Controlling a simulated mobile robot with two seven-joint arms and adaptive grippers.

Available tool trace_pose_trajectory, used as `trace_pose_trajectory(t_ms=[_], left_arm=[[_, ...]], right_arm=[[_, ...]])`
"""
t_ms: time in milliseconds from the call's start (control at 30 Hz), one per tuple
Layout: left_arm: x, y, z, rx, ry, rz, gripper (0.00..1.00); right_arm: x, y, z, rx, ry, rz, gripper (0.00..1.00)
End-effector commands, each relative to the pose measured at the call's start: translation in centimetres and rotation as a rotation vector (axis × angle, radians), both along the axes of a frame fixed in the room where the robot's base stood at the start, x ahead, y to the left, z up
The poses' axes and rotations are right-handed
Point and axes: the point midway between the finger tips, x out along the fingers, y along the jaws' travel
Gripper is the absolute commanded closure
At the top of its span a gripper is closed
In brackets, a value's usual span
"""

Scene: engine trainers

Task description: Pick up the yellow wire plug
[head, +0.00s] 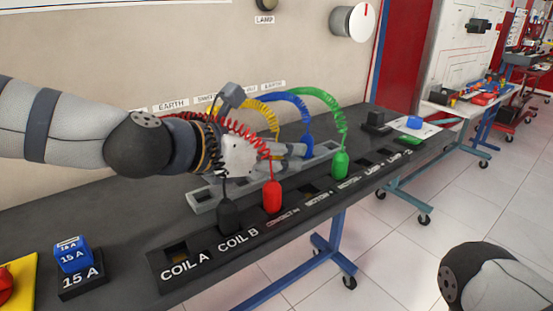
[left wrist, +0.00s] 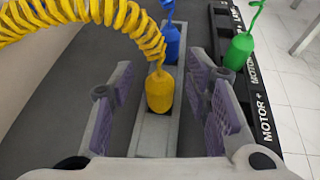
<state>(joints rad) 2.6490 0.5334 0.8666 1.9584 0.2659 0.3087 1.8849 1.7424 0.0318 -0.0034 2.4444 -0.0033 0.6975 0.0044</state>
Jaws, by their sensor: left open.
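The yellow wire plug (left wrist: 159,92) stands upright in a grey tray (left wrist: 153,136), its coiled yellow wire rising from its top. My left gripper (left wrist: 157,82) is open, with a purple-padded finger on each side of the plug and gaps showing on both sides. In the head view the yellow wire (head: 262,114) arches behind my left gripper (head: 292,152), which points right over the tray (head: 205,200). The yellow plug itself is hidden there. My right gripper is out of view; only part of my right arm shows at the lower right.
The blue plug (left wrist: 170,42) stands just beyond the yellow one. The green plug (head: 340,164), red plug (head: 272,197) and black plug (head: 229,216) stand along the black labelled strip (head: 165,285). A red coiled wire (head: 230,140) passes by my left wrist.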

Motion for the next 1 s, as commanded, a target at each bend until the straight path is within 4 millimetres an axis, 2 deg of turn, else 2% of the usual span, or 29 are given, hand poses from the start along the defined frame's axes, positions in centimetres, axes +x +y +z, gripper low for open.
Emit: trace_pose_trajectory(t_ms=[33,200,533,633,800,900,1000], left_arm=[[0.0,0.0,0.0,0.0,0.0,0.0,0.63],[0.0,0.0,0.0,0.0,0.0,0.0,1.0],[0.0,0.0,0.4,0.002,-0.002,0.0,1.0],[-0.1,0.0,2.6,0.002,-0.009,-0.001,1.0],[-0.2,0.0,7.5,0.002,-0.015,0.0,1.0],[-0.2,0.0,9.3,0.003,-0.011,0.0,1.0],[-0.5,-0.4,10.1,0.005,-0.005,-0.007,1.0]], right_arm=[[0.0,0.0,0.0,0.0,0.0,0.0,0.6],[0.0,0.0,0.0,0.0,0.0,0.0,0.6],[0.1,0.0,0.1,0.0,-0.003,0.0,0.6],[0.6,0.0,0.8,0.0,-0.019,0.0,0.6],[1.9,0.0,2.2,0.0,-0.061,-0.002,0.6],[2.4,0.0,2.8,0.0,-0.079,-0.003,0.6],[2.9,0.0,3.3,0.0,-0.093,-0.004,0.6]])
